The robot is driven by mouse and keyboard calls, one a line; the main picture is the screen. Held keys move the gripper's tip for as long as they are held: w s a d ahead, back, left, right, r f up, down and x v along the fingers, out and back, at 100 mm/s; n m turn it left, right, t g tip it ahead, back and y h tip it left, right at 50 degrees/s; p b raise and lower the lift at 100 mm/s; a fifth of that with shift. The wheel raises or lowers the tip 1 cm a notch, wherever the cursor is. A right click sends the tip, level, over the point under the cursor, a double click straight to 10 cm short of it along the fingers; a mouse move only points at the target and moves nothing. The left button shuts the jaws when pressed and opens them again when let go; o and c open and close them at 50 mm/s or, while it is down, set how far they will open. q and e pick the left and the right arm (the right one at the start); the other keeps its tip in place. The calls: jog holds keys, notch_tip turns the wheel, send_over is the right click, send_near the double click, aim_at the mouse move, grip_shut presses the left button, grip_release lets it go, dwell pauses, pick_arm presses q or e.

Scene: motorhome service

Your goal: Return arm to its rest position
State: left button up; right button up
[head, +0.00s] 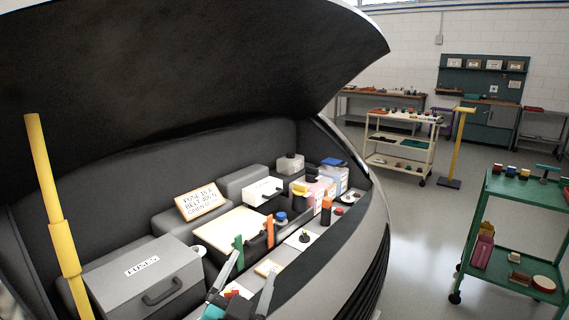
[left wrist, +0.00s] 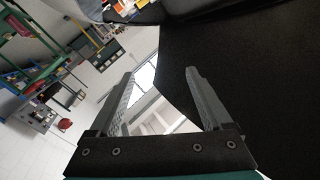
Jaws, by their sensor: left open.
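My left gripper (head: 247,281) is at the bottom middle of the head view, in front of the open engine bay's front edge. Its two grey fingers are spread apart and nothing shows between them. In the left wrist view the same gripper (left wrist: 160,75) is open and empty, with a dark panel close on its right side. My right gripper is not in view.
The raised hood (head: 200,60) hangs over the bay, with a yellow prop (head: 50,200) at left. A grey fuse box (head: 145,283), a sign (head: 202,201) and several bottles stand inside.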

pick_arm(q)
jog(key=s+a+f+n+g+y, duration=0.35)
jog(key=s+a+f, duration=0.2)
jog(key=f, duration=0.25)
jog(key=s+a+f+n+g, duration=0.15)
jog(key=s+f+g, duration=0.4)
jog(key=s, duration=0.55)
jog(key=s+a+f+n+g, duration=0.1)
jog(key=s+a+f+g, duration=0.35)
jog(key=s, duration=0.65)
notch_tip(320, 180, down, 26)
jog(key=d+g+b, duration=0.2)
jog(key=b, duration=0.1)
jog(key=s+a+f+g+b, duration=0.1)
jog(key=s+a+f+b, duration=0.1)
jog(key=s+f, duration=1.4)
jog(key=shift+s+a+f+b, duration=0.3)
jog(key=shift+a+f, duration=0.3)
jog(key=shift+f, duration=0.05)
